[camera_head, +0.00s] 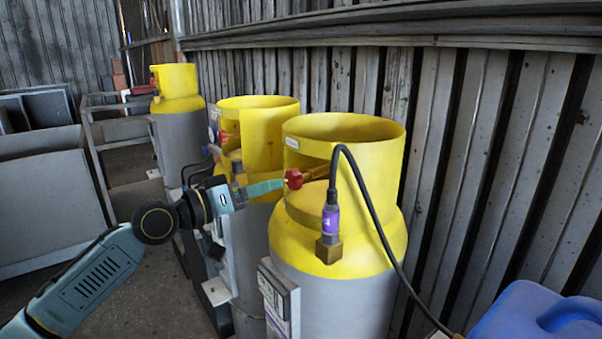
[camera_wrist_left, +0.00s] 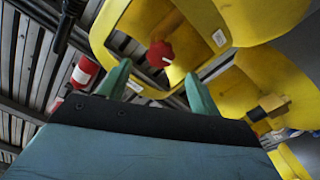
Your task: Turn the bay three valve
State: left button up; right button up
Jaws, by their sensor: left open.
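A small red valve knob (camera_head: 294,178) sits in the opening of the yellow collar of the nearest tank (camera_head: 330,295). In the left wrist view the red knob (camera_wrist_left: 160,53) carries a white mark and lies just beyond and between the fingertips. My left gripper (camera_head: 280,184) comes in from the left with its fingers close to the knob. In the left wrist view my left gripper (camera_wrist_left: 158,69) is open, with nothing between its fingers. Whether a fingertip touches the knob I cannot tell. I see no bay number. My right gripper is not in view.
A black hose (camera_head: 372,215) arches from the purple-banded fitting (camera_head: 330,219) over the nearest tank's right side. Two more yellow-topped tanks, a middle one (camera_head: 262,120) and a far one (camera_head: 177,80), stand behind. A blue container (camera_head: 515,312) is at lower right; a corrugated wall (camera_head: 455,150) runs behind.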

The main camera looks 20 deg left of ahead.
aim_at(294, 179)
pick_arm(q)
jog(key=p+x, duration=0.2)
jog(key=x, duration=0.8)
jog(key=shift+w, duration=0.1)
jog(key=c, duration=1)
